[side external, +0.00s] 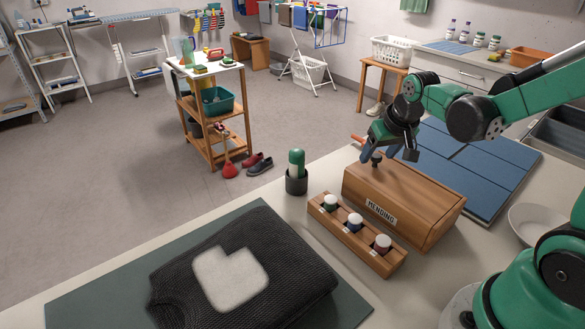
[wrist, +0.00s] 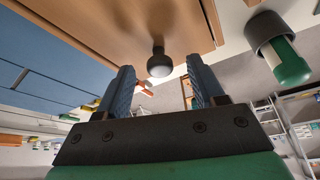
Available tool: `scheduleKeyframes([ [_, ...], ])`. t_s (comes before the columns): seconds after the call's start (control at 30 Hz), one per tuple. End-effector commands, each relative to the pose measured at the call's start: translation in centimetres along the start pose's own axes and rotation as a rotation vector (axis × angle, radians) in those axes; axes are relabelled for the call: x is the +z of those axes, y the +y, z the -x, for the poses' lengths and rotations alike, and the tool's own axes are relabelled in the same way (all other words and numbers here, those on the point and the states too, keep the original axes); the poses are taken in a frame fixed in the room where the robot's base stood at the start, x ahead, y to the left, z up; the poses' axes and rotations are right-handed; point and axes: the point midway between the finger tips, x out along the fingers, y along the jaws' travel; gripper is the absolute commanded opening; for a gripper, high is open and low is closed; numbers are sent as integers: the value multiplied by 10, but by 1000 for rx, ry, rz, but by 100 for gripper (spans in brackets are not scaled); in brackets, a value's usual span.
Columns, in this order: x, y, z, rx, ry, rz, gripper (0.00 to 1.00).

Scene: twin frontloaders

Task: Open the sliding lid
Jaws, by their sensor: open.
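A wooden box (side external: 375,207) labelled "MENDING" stands on the table. A dark round knob (side external: 376,158) stands up at the lid's left end. In the wrist view the knob (wrist: 159,63) shows just beyond the fingertips, roughly centred in the gap between them. My gripper (side external: 390,148) is at the box's left end, close to the knob, with its blue fingers pointing down. In the wrist view my gripper (wrist: 165,80) is open and empty, with both fingers apart from the knob.
A wooden rack (side external: 345,240) with three white-capped bottles stands along the box's front. A green-capped cylinder in a dark cup (side external: 297,182) stands to its left. A white bowl (side external: 536,226) is right of the box, blue panels (side external: 455,165) behind it. Dark folded cloth (side external: 300,255) lies front left.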

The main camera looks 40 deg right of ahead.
Motion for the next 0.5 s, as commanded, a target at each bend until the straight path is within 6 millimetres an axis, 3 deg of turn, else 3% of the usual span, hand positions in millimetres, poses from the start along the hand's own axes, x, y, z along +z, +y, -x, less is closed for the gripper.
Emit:
scheduleKeyframes([
  [0.1, 0, 0, 0, 0, 0, 0, 59],
  [0.3, 0, 0, 0, 0, 0, 0, 2],
  [0.5, 0, 0, 0, 0, 0, 0, 0],
])
